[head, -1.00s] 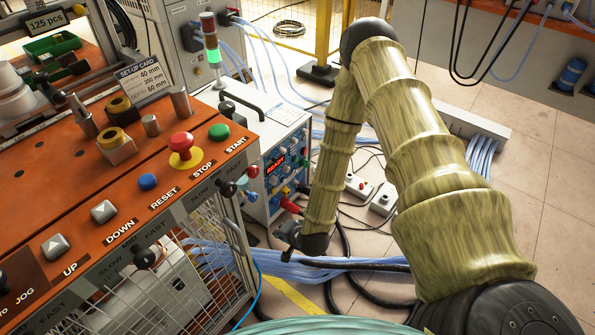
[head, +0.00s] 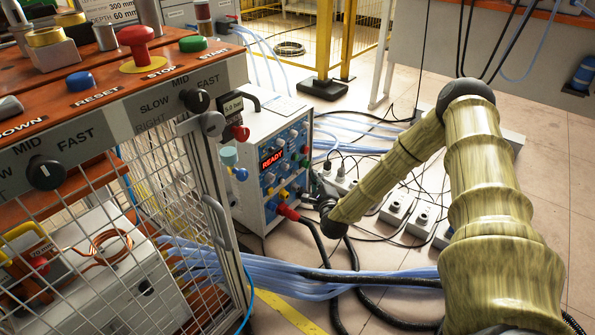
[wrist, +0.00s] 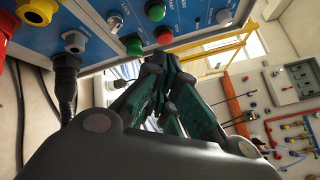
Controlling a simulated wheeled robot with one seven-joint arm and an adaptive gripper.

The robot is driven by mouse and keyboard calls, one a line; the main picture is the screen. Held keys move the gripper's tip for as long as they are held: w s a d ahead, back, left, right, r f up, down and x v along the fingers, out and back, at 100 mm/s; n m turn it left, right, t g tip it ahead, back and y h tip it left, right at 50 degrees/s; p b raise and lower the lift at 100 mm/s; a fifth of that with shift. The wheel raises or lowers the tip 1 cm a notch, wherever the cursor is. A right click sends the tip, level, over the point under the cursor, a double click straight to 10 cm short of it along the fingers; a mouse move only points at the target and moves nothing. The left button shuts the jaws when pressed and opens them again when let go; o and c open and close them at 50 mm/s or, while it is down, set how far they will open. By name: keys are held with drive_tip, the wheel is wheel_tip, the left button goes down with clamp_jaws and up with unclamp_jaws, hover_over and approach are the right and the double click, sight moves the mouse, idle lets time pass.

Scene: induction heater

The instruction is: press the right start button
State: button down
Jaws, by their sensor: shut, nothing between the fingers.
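In the head view, a green START button (head: 193,43) stands on the orange console top, beside the red STOP mushroom button (head: 137,45). The heater unit (head: 268,165), with a red READY display, stands right of the console. A green button (wrist: 133,46) and a red button (wrist: 164,35) are just beyond the tips. Contact cannot be told, and small labels are unreadable.
A wire mesh guard (head: 90,230) is below the console. Grey boxes with round knobs (head: 397,208) and cables lie on the floor around my arm. Blue hoses (head: 330,283) cross the floor. In the wrist view, a black cable plug (wrist: 66,75) hangs from the panel.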

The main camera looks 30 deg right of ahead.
sight(296, 157)
drive_tip(key=d+m, duration=0.1)
drive_tip(key=d, duration=0.1)
drive_tip(key=d+m+h+b, duration=0.1)
drive_tip(key=d, duration=0.1)
drive_tip(key=shift+w+t+h, duration=0.15)
drive_tip(key=shift+t+h, duration=0.15)
drive_tip(key=shift+f, duration=0.1)
drive_tip(key=w+a+b, duration=0.3)
drive_tip(key=w, duration=0.5)
drive_tip(key=shift+a+b, duration=0.15)
drive_tip(key=shift+b, duration=0.15)
drive_tip(key=shift+w+a+b, duration=0.35)
drive_tip(key=shift+w, duration=0.45)
idle(2.3)
drive_tip(key=shift+s+d, duration=0.3)
drive_tip(key=shift+s, duration=0.5)
